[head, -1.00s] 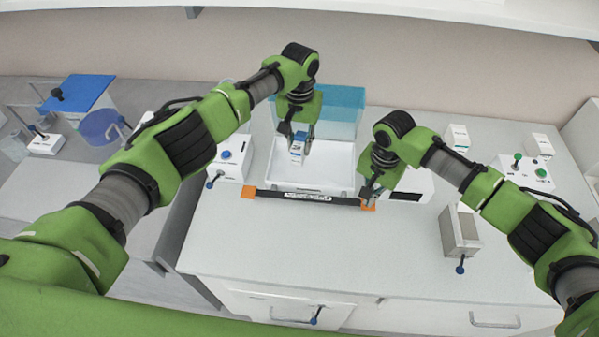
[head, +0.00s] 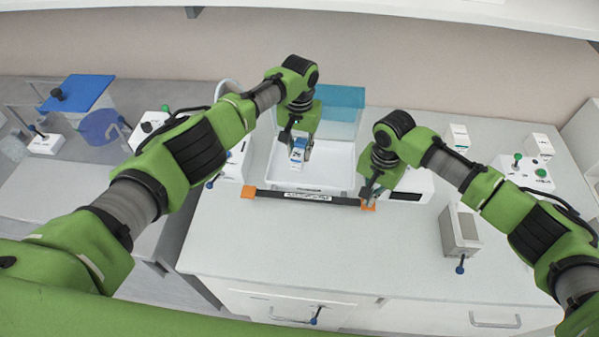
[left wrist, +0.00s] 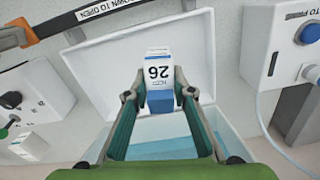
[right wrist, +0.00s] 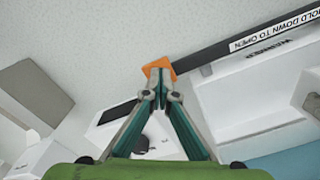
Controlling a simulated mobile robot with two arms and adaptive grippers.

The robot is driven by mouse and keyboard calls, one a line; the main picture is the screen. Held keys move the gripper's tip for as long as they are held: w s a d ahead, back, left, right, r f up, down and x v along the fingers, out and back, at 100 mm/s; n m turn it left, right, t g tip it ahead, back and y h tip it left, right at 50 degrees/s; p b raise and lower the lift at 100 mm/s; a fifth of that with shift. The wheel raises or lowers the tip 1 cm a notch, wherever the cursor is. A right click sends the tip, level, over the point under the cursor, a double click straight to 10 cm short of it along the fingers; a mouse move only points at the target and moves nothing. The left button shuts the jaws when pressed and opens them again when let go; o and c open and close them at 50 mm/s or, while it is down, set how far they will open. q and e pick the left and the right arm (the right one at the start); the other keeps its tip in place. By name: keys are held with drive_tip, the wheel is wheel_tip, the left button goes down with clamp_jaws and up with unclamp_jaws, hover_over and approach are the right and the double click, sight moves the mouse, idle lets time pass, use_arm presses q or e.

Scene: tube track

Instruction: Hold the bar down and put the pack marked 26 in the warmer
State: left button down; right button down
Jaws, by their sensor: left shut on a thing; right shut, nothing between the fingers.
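The pack marked 26 (left wrist: 159,78), white with a blue end, is gripped between the fingers of my left gripper (left wrist: 160,98). In the head view the pack (head: 298,150) is over the warmer (head: 283,181), a white tray-like box with its blue lid (head: 343,110) raised. I cannot tell whether the pack touches the floor inside. The black bar (head: 305,197) with orange ends runs along the warmer's front; its label in the left wrist view reads "down to open". My right gripper (right wrist: 161,92) is shut and empty, its tips at the bar's orange right end (right wrist: 158,67).
A white box with a blue button (head: 233,160) stands left of the warmer. The counter front (head: 310,245) is clear.

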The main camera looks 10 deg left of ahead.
use_arm(q)
drive_tip(key=shift+f, duration=1.7)
drive_tip(key=shift+f, duration=0.1)
drive_tip(key=shift+f, duration=0.3)
drive_tip(key=c, duration=1.6)
unclamp_jaws()
drive_tip(key=shift+c, duration=0.2)
